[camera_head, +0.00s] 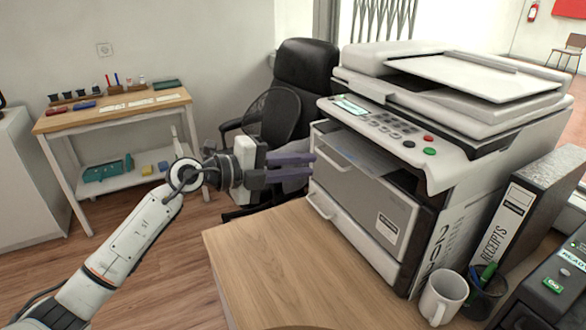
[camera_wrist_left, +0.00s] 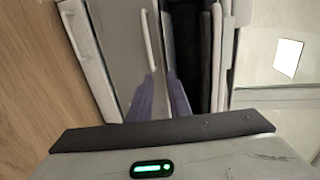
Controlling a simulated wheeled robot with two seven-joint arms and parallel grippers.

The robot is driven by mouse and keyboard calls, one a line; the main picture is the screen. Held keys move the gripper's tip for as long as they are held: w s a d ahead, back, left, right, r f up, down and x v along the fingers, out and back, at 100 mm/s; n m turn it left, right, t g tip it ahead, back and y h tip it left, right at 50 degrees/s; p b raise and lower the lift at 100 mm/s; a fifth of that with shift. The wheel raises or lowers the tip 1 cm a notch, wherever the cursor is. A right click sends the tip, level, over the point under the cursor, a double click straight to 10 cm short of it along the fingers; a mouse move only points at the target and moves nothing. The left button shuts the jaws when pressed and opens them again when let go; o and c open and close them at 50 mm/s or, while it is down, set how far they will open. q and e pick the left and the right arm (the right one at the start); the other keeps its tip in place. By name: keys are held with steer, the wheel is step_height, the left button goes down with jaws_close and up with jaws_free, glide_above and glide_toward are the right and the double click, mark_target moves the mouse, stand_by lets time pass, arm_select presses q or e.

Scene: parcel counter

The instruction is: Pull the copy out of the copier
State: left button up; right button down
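The copier (camera_head: 365,195) stands on the wooden counter (camera_head: 262,250). A pale bluish sheet (camera_head: 362,152), apparently the copy, lies in the slot under the control panel; its far part is hidden. My left gripper (camera_head: 312,166) is in front of the copier's left side, with its fingers pointing at the slot end of the front. In the left wrist view its two purple-grey fingers (camera_wrist_left: 162,75) stand slightly apart with nothing seen between them, close to a white drawer handle (camera_wrist_left: 148,40). I cannot tell whether they touch the copier. My right gripper is not in view.
A black office chair (camera_head: 305,80) stands behind my left gripper. A mug (camera_head: 441,298), a pen cup (camera_head: 484,293) and a receipts binder (camera_head: 505,220) stand right of the copier. A side table (camera_head: 110,115) is at the left. The counter's front left is clear.

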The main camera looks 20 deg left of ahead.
mark_target(343, 154)
arm_select(q)
steer(key=x, duration=0.3)
steer(key=r+x, duration=0.1)
steer(key=x, duration=0.2)
steer(key=r+x, duration=0.1)
steer(key=x, duration=0.2)
steer(key=shift+w+d, duration=0.35)
jaws_close()
steer(key=shift+f, duration=0.1)
stand_by(1.2)
